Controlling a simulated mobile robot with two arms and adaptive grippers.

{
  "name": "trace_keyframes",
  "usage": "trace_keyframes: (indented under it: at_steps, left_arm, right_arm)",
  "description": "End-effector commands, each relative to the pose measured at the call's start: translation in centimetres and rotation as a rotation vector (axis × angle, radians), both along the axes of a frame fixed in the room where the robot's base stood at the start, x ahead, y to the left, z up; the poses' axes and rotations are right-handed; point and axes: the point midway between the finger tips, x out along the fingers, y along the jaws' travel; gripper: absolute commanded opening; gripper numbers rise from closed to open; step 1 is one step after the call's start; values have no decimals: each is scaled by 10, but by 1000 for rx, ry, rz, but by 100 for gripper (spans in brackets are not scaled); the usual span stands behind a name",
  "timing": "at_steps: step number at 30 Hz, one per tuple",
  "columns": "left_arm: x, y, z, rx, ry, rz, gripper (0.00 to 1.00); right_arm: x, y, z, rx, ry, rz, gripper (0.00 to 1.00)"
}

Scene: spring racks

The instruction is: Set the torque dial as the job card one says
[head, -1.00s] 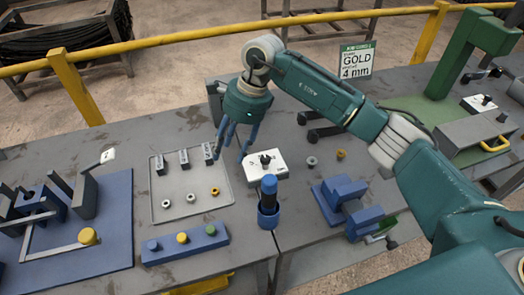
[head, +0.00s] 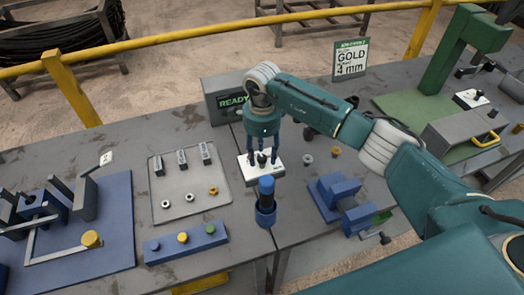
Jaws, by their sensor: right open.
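A white box (head: 251,177) with a dark knob on top, which looks like the dial, sits on the grey bench in the middle of the head view. My right gripper (head: 262,157) is open and points down over this box, its fingers around or just above the knob. The fingers partly hide the knob, so contact and the dial's setting cannot be read. A card with a green header (head: 351,61) stands at the back and reads "GOLD" and "4 mm"; its small print is blurred. My left gripper is out of view.
A blue-capped tool in a blue holder (head: 266,217) stands just in front of the box. A grey tray (head: 178,205) with nuts and small blocks lies to the left. A grey unit showing "READY" (head: 233,100) stands behind. A blue fixture (head: 335,196) is at right.

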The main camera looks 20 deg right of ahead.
Motion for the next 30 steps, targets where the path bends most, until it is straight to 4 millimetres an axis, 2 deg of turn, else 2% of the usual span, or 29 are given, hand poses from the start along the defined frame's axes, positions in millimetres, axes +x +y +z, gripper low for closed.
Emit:
trace_keyframes:
  at_steps: [10,15,17,30]
  left_arm:
    - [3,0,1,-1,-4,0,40]
    - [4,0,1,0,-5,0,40]
    - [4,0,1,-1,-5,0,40]
    - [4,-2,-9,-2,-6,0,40]
  right_arm:
    - [0,0,-4,0,-1,0,43]
    - [0,0,-4,1,-1,0,9]
    - [0,0,-4,1,-1,0,0]
    - [1,0,-6,0,-3,-90,0]
